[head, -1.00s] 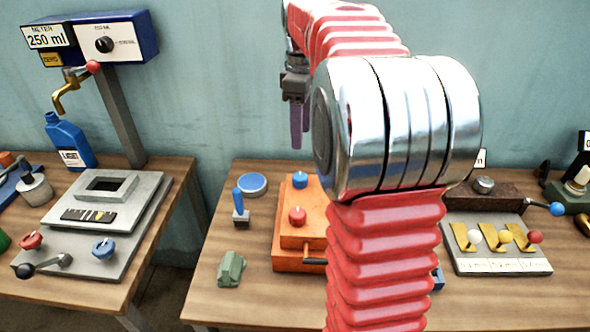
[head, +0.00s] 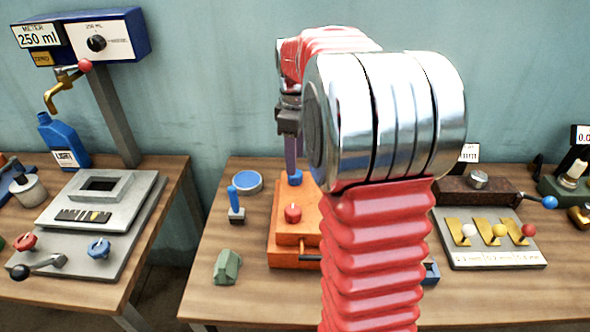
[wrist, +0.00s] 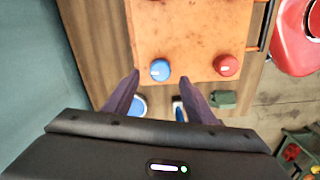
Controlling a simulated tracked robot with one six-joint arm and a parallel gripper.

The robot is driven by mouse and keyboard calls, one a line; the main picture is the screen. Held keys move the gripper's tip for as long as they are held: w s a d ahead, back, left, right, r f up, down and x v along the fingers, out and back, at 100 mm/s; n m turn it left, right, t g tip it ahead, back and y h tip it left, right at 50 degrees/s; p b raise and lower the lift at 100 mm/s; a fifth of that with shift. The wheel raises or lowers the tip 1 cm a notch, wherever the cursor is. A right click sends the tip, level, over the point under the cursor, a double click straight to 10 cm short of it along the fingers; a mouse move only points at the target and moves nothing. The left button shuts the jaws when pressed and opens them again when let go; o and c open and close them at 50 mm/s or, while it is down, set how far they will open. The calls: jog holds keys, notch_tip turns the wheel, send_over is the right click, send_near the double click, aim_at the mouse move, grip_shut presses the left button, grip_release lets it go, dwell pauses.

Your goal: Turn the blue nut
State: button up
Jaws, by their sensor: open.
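The blue nut (head: 295,179) is on the back of the orange box (head: 283,228), behind the red nut (head: 292,213). My gripper (head: 293,158) points down, with its purple fingers just over the blue nut in the head view. In the wrist view the blue nut (wrist: 160,70) lies between the two open fingertips (wrist: 160,79), a little beyond their ends. The fingers look empty, and I see no contact with the nut. The red nut also shows in the wrist view (wrist: 227,65), right of the right finger.
A blue-handled tool (head: 235,204), a blue round lid (head: 247,182) and a green block (head: 227,266) stand left of the box. My arm hides part of the box's right side.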

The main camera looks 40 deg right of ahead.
aim_at(295, 177)
jog(key=shift+f, duration=2.5)
jog(key=shift+c, duration=0.4)
jog(key=c, duration=1)
jog(key=shift+o, duration=0.2)
